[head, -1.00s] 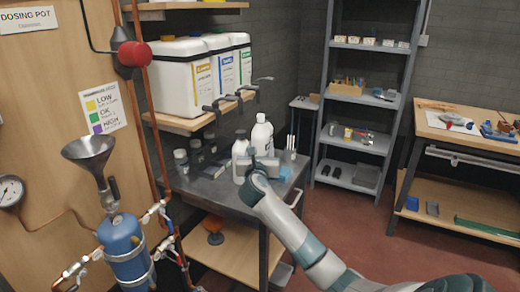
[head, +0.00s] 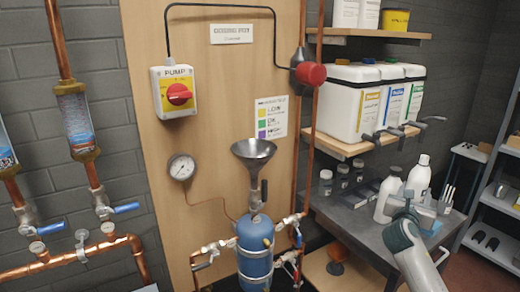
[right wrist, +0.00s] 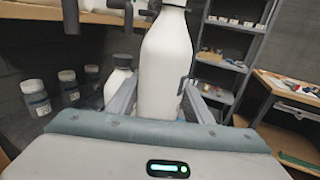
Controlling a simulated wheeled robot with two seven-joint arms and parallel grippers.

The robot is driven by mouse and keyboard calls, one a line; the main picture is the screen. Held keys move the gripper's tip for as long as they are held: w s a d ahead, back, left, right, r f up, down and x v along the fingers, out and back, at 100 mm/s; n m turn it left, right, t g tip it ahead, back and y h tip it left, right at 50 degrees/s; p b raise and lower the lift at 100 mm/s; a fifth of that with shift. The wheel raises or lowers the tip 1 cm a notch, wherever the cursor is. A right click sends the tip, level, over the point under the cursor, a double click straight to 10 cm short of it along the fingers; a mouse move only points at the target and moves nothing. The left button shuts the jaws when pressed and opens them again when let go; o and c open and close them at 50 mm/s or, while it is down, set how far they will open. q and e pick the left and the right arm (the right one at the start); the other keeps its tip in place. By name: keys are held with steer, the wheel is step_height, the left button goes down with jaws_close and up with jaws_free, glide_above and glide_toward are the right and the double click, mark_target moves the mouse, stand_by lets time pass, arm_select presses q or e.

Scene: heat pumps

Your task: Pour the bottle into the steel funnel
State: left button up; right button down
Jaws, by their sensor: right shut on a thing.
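The steel funnel (head: 253,151) stands upright above the blue dosing pot (head: 254,250) at the middle of the head view, its mouth facing up. My right gripper (head: 412,197) is shut on a white bottle (head: 419,174) over the steel table at the right. In the right wrist view the bottle (right wrist: 167,62) stands upright between the fingers, its top cut off by the frame. A second white bottle (head: 387,200) is just left of the held one; it also shows behind it in the right wrist view (right wrist: 118,84). My left gripper is out of view.
The steel table (head: 345,222) also bears several small jars (head: 325,183). Above it, a shelf (head: 345,145) holds white canisters (head: 358,105) with taps jutting forward. Copper pipes (head: 309,150) and a red device (head: 311,74) stand between funnel and table. A gauge (head: 181,167) is left of the funnel.

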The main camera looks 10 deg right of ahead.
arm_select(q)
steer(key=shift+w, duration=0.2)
arm_select(e)
steer(key=shift+r, duration=0.1)
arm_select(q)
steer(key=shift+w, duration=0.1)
arm_select(e)
steer(key=shift+a, duration=0.15)
